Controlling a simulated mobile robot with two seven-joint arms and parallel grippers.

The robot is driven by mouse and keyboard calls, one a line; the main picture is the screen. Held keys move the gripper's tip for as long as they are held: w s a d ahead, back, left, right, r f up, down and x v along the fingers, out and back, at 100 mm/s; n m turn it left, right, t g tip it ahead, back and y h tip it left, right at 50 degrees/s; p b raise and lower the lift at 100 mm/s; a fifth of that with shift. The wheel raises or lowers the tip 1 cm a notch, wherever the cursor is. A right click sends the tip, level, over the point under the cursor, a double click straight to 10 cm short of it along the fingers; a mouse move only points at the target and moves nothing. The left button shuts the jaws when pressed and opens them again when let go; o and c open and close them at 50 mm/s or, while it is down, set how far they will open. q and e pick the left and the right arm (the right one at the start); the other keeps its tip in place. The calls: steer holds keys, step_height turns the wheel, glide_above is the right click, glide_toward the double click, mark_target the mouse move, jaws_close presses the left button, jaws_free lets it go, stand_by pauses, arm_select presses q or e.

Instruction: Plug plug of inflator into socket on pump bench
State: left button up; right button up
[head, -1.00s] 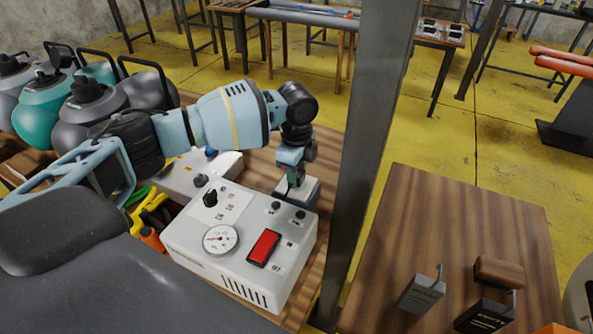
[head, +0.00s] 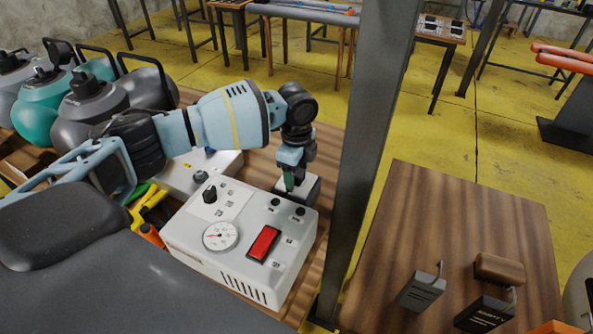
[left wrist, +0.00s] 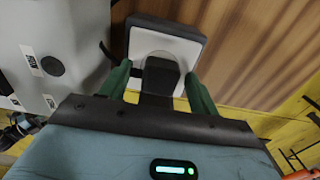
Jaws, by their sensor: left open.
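The inflator, a white box (head: 190,235) with a round gauge and a red switch, sits on the wooden pump bench. The socket (head: 284,189) is a pale square block with a dark edge on the bench behind it. In the left wrist view the socket (left wrist: 183,47) has a round recess. A dark block that looks like the plug (left wrist: 159,76) stands at this recess, seemingly in it; its depth is hidden. My left gripper (head: 292,187) is open at the socket, its green fingers (left wrist: 158,92) on either side of the plug. My right gripper is not in view.
A grey post (head: 367,130) rises close to the right of my left gripper. A second pale box (head: 182,171) lies behind the inflator. Dark and teal tanks (head: 40,118) stand at left. A wooden table (head: 425,215) with small grey blocks is at right.

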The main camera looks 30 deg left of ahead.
arm_select(q)
step_height(320, 180, up, 8)
steer(key=shift+f, duration=0.1)
stand_by(0.4)
stand_by(0.5)
